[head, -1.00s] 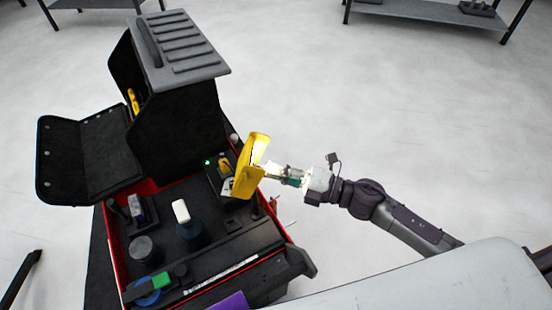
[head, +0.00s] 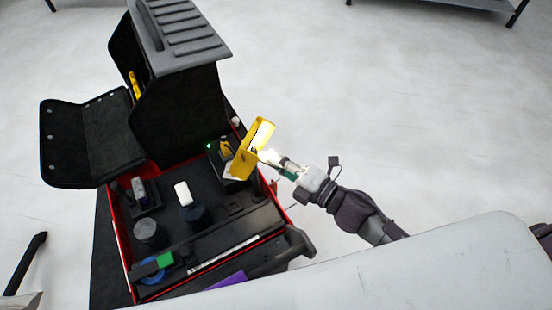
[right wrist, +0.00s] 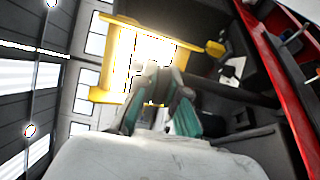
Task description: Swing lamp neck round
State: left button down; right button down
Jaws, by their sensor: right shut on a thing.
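The lamp has a yellow head (head: 241,166) with a bright lit face, at the right side of the open tool cart in the head view. The yellow head (right wrist: 107,75) also shows in the right wrist view, with glare over its middle. A yellow piece (head: 226,147) beside a small green light stands just left of the head; the neck between is mostly hidden. My right gripper (head: 272,159) reaches in from the right and is shut on the lamp head at its lit side. Its fingers (right wrist: 162,88) show against the glare. My left gripper is not in view.
The black cart with a red rim (head: 122,243) holds a white-capped bottle (head: 183,193), a grey round container (head: 146,231), a green block (head: 164,260) and a purple item (head: 228,279). A ridged grey lid (head: 180,35) stands tall behind. Open floor (head: 400,110) lies to the right.

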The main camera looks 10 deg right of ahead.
jog(key=c, duration=1.2)
grip_release()
jog(key=shift+c, duration=0.2)
jog(key=v, duration=1.2)
jog(key=s+d+f+m+g+h+b, duration=0.1)
jog(key=d+f+m+h, duration=0.3)
jog(key=f, duration=0.7)
jog(key=s+d+f+m+g+h+b, duration=0.1)
jog(key=d+f+m+h, duration=0.2)
jog(key=f+m, duration=0.55)
jog(key=s+d+f+m+g+h, duration=0.2)
jog(key=d+f+h, duration=0.1)
jog(key=f, duration=1.1)
jog(key=s+a+f+m+g+b, duration=0.1)
jog(key=s+f+m+g, duration=0.3)
jog(key=s+f, duration=0.6)
jog(key=s+a+f+m+g+h+b, duration=0.1)
jog(key=s+a+f+m+g, duration=0.2)
jog(key=s+f, duration=0.7)
jog(key=s+m+g, duration=0.2)
jog(key=s, duration=0.1)
